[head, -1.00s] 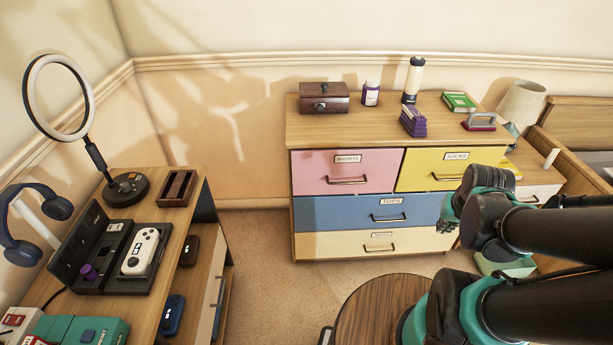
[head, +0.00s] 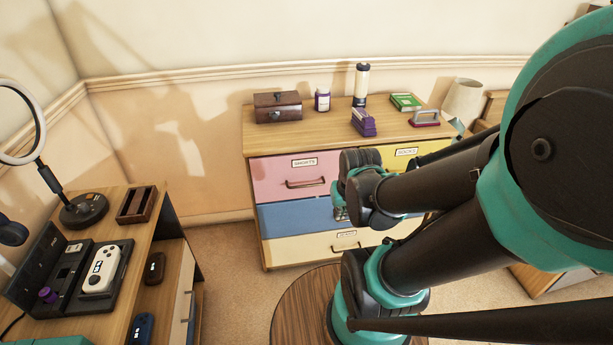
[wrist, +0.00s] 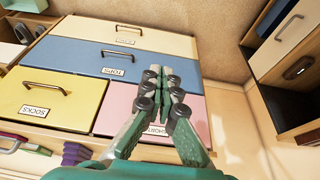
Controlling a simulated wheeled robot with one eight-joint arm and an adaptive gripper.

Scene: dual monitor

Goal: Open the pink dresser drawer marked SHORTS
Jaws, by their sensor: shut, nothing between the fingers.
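The pink SHORTS drawer (head: 285,178) is at the upper left of the wooden dresser (head: 251,134) and is closed. Its dark bar handle (head: 306,183) runs across the front below the white label (head: 304,162). In the wrist view the dresser appears upside down, with the pink drawer (wrist: 185,104) behind my gripper (wrist: 163,72). My gripper is shut and empty, its fingertips overlapping the blue drawer in that view. The fingers partly cover the SHORTS label, and the handle is hard to make out there. I see no contact with the dresser.
The yellow SOCKS drawer (head: 400,158), blue drawer (head: 290,217) and cream drawer (head: 300,249) are closed. A box, bottles and books stand on the dresser top. A desk (head: 120,232) is at the left, and a round wooden table (head: 300,302) stands in front of the dresser.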

